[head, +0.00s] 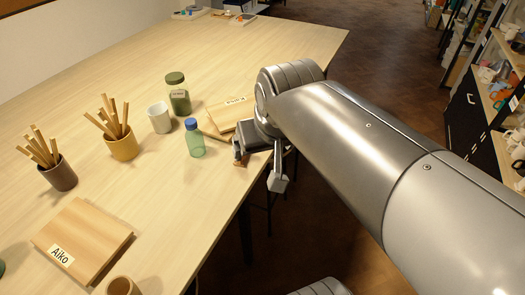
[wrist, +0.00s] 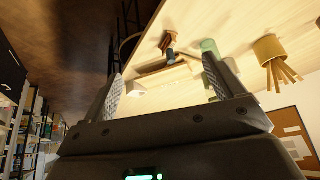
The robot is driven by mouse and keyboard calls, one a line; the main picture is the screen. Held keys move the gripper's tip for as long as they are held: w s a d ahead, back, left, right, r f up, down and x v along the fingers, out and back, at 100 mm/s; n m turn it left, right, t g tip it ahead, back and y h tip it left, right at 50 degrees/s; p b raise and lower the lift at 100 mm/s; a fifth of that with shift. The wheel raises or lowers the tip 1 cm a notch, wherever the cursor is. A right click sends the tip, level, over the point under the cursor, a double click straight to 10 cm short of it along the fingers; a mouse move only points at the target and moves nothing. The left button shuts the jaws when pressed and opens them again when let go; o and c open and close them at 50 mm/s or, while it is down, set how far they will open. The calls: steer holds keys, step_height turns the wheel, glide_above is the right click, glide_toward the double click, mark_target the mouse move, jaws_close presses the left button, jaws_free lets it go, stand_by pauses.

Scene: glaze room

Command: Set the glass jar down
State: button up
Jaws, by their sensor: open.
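A green glass jar (head: 178,97) with a green lid and a pale label stands upright on the wooden table (head: 290,45). A smaller greenish bottle with a blue cap (head: 194,140) stands nearer, also upright. My gripper (head: 260,166) is at the table's right edge, right of both and apart from them. It is open, and I see nothing held between the fingers. In the wrist view my gripper (wrist: 167,85) also shows spread fingers. A pale green cylinder (wrist: 209,46) appears beyond the right finger; I cannot tell which vessel it is.
A white cup (head: 159,118) stands left of the jar. A yellow cup (head: 123,147) and a dark cup (head: 62,177) hold wooden sticks. One labelled board (head: 226,116) lies beside my gripper, and another, marked Aiko (head: 85,238), lies at front left. The far table is mostly clear.

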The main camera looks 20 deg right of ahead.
steer(key=s+f, duration=0.1)
steer(key=s, duration=0.1)
steer(key=s+f, duration=0.2)
steer(key=shift+s+d+f, duration=0.15)
steer(key=shift+s+f, duration=0.05)
steer(key=shift+s, duration=0.05)
